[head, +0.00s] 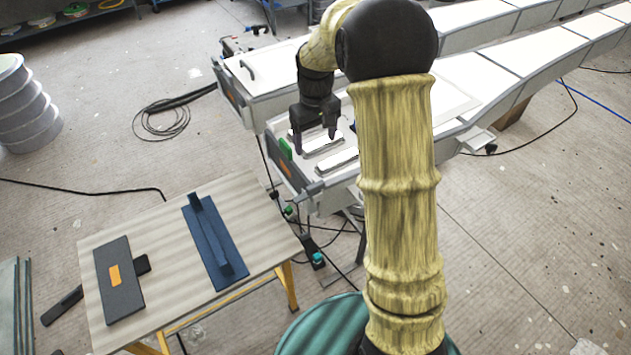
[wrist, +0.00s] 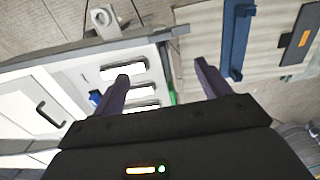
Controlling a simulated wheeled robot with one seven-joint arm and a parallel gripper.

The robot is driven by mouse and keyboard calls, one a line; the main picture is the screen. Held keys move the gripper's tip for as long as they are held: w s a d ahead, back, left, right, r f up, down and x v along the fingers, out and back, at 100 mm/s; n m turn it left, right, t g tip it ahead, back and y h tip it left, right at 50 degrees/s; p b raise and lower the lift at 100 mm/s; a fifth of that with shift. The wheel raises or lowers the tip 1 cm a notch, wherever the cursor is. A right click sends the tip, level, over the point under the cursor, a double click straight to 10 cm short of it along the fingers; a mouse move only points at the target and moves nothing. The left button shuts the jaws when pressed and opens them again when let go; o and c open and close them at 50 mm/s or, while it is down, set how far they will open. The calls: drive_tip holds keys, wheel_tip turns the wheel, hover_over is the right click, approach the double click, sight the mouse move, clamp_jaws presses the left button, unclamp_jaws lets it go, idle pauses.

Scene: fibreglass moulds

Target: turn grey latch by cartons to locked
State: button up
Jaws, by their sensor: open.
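My gripper (head: 315,143) is open and points down over the near end of a white mould bench (head: 345,115). In the wrist view its fingers (wrist: 160,72) are spread with nothing between them. A grey lever-like part (head: 314,189), which may be the grey latch, sits at the bench's near corner, below and right of my gripper in the head view. A grey bar (wrist: 172,33) at the bench edge shows in the wrist view, beyond the fingertips and apart from them. I cannot tell the latch's setting. No cartons can be made out.
A green part (head: 285,149) and bright white slotted plates (head: 323,141) lie close to my gripper. A wooden-topped table (head: 165,268) holds a blue handled tool (head: 214,240) and a dark plate (head: 119,281). A cable coil (head: 163,120) lies on the floor.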

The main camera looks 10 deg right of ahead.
sight(316, 185)
wheel_tip(316, 185, down, 17)
drive_tip(key=p, duration=0.4)
drive_tip(key=shift+f, duration=0.1)
drive_tip(key=shift+c, duration=0.3)
drive_tip(key=c, duration=1.3)
drive_tip(key=shift+c, duration=0.2)
